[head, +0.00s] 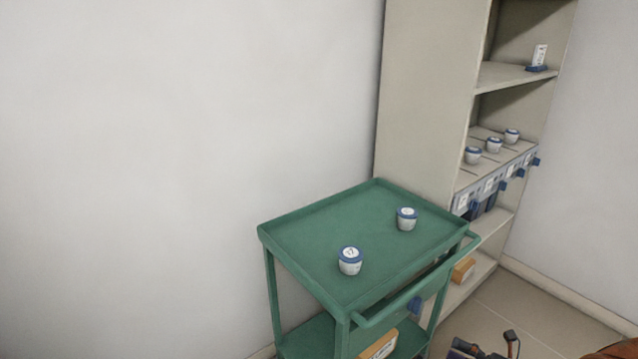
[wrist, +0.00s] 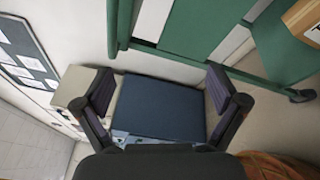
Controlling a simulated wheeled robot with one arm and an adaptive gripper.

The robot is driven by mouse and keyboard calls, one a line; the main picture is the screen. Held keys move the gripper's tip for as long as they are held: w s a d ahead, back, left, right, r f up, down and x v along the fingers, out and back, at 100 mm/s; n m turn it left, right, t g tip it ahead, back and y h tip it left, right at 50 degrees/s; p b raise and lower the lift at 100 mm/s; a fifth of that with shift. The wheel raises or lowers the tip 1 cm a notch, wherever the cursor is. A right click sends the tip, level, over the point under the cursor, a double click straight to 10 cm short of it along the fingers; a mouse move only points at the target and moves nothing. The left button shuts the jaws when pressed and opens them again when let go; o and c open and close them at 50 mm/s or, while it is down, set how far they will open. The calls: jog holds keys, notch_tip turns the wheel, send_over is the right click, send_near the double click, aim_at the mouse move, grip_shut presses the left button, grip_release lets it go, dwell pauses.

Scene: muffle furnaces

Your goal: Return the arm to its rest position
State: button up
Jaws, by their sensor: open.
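My gripper (wrist: 162,88) is open in the wrist view, its two dark fingers wide apart with nothing between them. Beyond the gap is a dark blue flat-topped object, apart from the fingers. In the head view, dark parts that look like my gripper (head: 487,346) show at the bottom edge, right of the green cart (head: 300,226) and below its top. The rest of the arm is mostly out of frame.
Two white jars with blue lids, one nearer (head: 350,262) and one farther (head: 407,219), stand on the cart. A beige shelf unit (head: 425,100) holds several small jars. The cart's green frame (wrist: 195,45) crosses the upper wrist view. Floor (head: 540,315) is open at right.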

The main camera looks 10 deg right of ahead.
jog(key=s+a+r+n+g+p, duration=0.2)
jog(key=s+a+r+n+g, duration=0.1)
jog(key=a+r+n+g, duration=0.55)
jog(key=s+a+r+n+g+p, duration=0.1)
jog(key=s+a+r+n+g, duration=0.3)
jog(key=a+r+n, duration=0.75)
jog(key=s+a+r+n+g+h+p, duration=0.2)
jog(key=s+a+r+n+g+h, duration=0.25)
jog(key=s+n+h, duration=0.4)
jog(key=s+d+r+n+t+h+p, duration=0.3)
jog(key=s+d+r+n+h, duration=0.1)
jog(key=s+n, duration=0.5)
jog(key=shift+d+r+n+h, duration=0.2)
jog(key=shift+n+h, duration=0.35)
jog(key=shift+n, duration=0.7)
